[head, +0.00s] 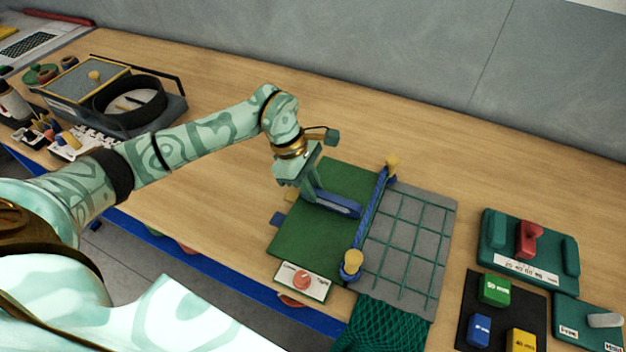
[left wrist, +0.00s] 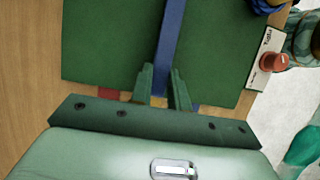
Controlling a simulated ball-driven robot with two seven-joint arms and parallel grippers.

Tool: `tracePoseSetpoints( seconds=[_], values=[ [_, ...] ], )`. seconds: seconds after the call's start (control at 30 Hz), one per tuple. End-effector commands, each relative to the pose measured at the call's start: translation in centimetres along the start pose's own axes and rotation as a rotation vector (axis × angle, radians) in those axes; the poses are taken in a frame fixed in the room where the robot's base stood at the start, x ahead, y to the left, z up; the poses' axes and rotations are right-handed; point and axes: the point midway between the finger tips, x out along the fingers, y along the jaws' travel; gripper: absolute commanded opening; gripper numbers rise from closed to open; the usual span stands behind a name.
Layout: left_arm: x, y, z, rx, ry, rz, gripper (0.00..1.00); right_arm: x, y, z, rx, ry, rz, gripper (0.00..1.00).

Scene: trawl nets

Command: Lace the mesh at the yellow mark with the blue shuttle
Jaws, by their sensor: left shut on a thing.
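My left gripper (head: 312,188) is over the green mat and shut on the blue shuttle (head: 340,206), a long flat blue bar pointing right. In the left wrist view, the shuttle (left wrist: 173,35) runs up from between the gripper's fingertips (left wrist: 165,85). The mesh (head: 417,225) is a green grid on a grey board, right of the shuttle. A blue twisted rope (head: 370,212) runs along its left edge between two yellow-topped posts (head: 391,163) (head: 352,262). I cannot make out a separate yellow mark on the mesh. My right gripper is out of view.
The green mat (head: 296,240) has a dial card (head: 301,281) at its front edge. Bunched green net (head: 385,325) hangs below the mesh. Coloured blocks (head: 495,289) and a green tray (head: 490,245) stand to the right. Table behind the mat is clear.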

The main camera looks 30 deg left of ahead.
Motion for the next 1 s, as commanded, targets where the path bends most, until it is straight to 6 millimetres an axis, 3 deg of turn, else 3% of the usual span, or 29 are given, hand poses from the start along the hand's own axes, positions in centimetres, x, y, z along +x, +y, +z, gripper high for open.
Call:
tracePoseSetpoints(
  seconds=[0.03, 1.0],
  values=[
    [0.9, -0.1, -0.3, -0.001, -0.001, -0.003, 0.0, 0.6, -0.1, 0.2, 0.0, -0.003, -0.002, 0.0],
    [3.9, 0.0, 8.3, 0.001, -0.001, 0.0, 0.0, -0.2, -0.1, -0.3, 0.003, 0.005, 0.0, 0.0]
  ],
)
